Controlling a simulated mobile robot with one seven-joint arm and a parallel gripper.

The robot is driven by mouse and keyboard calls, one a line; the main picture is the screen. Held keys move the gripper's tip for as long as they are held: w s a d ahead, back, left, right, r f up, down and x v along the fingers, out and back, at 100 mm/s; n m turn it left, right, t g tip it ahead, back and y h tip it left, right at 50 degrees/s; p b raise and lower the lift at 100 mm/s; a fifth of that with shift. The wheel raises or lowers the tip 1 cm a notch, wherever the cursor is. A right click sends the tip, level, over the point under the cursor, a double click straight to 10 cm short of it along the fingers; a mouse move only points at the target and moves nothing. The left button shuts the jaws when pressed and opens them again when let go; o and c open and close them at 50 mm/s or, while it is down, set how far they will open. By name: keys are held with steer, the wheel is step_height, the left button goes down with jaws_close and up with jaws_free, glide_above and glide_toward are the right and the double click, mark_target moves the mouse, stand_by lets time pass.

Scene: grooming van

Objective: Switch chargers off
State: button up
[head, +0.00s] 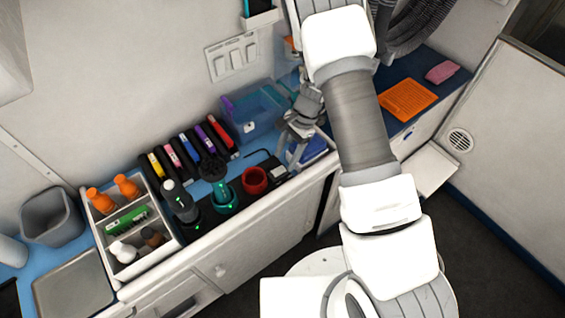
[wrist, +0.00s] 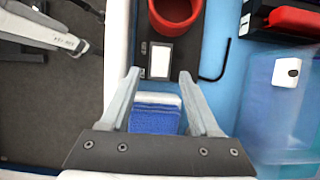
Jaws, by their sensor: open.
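A white wall plate (head: 232,58) with several rocker switches is on the wall above the counter; the rockers' positions are too small to tell. A dark charging tray (head: 215,208) on the counter holds a black clipper (head: 180,202), a teal tool (head: 223,196) and a red cup (head: 254,181). A small green glow shows beside the clipper. My gripper (head: 300,140) is over the counter, right of the red cup and below the wall plate. In the wrist view, my gripper (wrist: 158,80) is open and empty, pointing toward the tray's end, with the red cup (wrist: 176,14) beyond it.
A blue clear bin (head: 252,112) and a row of black holders with coloured labels (head: 187,150) stand along the wall. A white caddy (head: 170,250) with orange bottles is at left. A folded blue cloth (wrist: 155,120) lies below the fingers. An orange mat (head: 408,100) is at right.

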mark_target(280, 170)
steer(key=shift+x, duration=1.75)
steer(key=shift+r, duration=0.1)
jaws_close()
